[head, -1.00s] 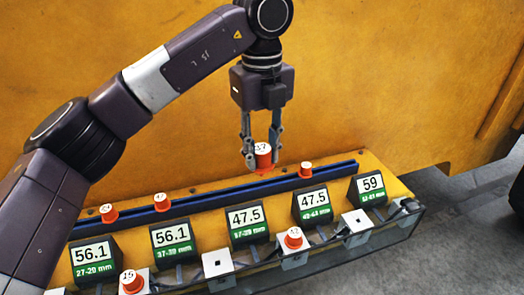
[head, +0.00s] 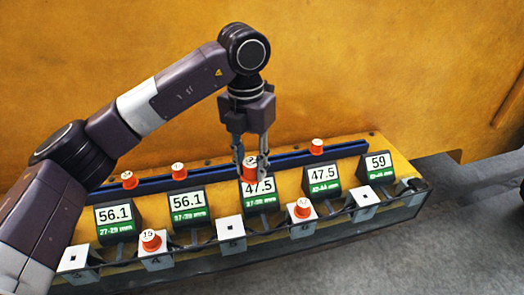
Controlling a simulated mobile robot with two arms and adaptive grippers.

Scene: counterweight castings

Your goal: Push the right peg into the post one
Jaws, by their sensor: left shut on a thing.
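My left gripper (head: 250,171) points down and is shut on an orange-red peg (head: 250,168) with a white numbered top. The number is partly hidden by the fingers. The held peg is in front of the top of the middle display (head: 258,190), which reads 47.5, and overlaps it in the picture. White square posts with dark holes line the front: one is empty at the far left (head: 74,259), one in the middle (head: 230,232) and one at the right (head: 364,198). Pegs stand in two others, one marked 15 (head: 151,240) and another further right (head: 303,208). My right gripper is not in view.
Other orange-red pegs stand along the blue rail (head: 220,174) behind the displays: two at left (head: 129,180) and one at right (head: 317,146). Other displays (head: 322,176) flank the middle one. A dark cable runs along the front. A yellow wall (head: 400,70) rises behind.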

